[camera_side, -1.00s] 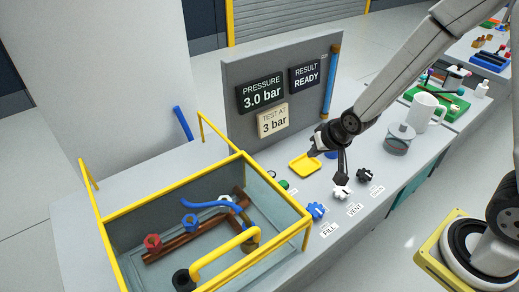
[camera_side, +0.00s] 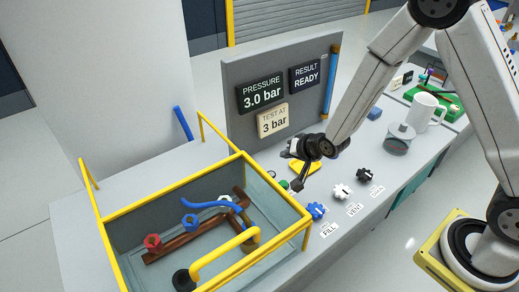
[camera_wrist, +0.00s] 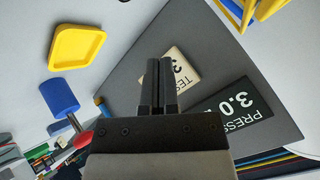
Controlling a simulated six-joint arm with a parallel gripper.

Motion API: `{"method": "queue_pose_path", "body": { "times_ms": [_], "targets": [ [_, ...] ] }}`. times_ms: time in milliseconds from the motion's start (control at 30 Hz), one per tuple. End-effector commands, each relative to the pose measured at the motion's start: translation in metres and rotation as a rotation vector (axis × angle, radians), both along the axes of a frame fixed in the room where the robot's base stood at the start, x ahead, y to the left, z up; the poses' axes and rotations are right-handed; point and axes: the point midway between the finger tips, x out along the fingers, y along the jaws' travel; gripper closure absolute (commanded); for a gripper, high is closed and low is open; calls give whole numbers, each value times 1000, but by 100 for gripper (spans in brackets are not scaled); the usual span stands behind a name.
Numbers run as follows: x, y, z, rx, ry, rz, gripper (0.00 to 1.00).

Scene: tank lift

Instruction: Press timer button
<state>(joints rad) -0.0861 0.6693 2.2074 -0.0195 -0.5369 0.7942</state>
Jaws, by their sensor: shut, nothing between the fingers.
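A small green button (camera_side: 284,184) sits on the bench between the tank and the yellow tray. I take it for the timer button, but its label is too small to read. My gripper (camera_side: 296,186) is shut and empty, pointing down just right of the green button. Whether the tips touch the button or the bench cannot be told. In the wrist view the shut fingers (camera_wrist: 158,85) stand in front of the grey panel, and the green button does not show there. The panel's screens (camera_side: 262,92) read "PRESSURE 3.0 bar", "RESULT READY" and "TEST AT 3 bar".
The yellow-framed tank (camera_side: 303,219) stands left of my gripper. Blue (camera_side: 317,211), white (camera_side: 341,191) and black (camera_side: 364,174) knobs line the bench's front, near FILL and VENT labels. The yellow tray (camera_wrist: 77,47) lies behind my gripper. A white mug (camera_side: 426,109) stands farther right.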

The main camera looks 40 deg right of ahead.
Motion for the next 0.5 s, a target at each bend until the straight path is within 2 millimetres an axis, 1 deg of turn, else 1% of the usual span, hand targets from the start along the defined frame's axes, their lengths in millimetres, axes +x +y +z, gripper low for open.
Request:
{"method": "queue_pose_path", "body": {
  "times_ms": [267, 500],
  "targets": [
    [0, 0, -3, -1, 1, 1, 100],
    [-1, 0, -18, -1, 4, 1, 100]
  ]
}}
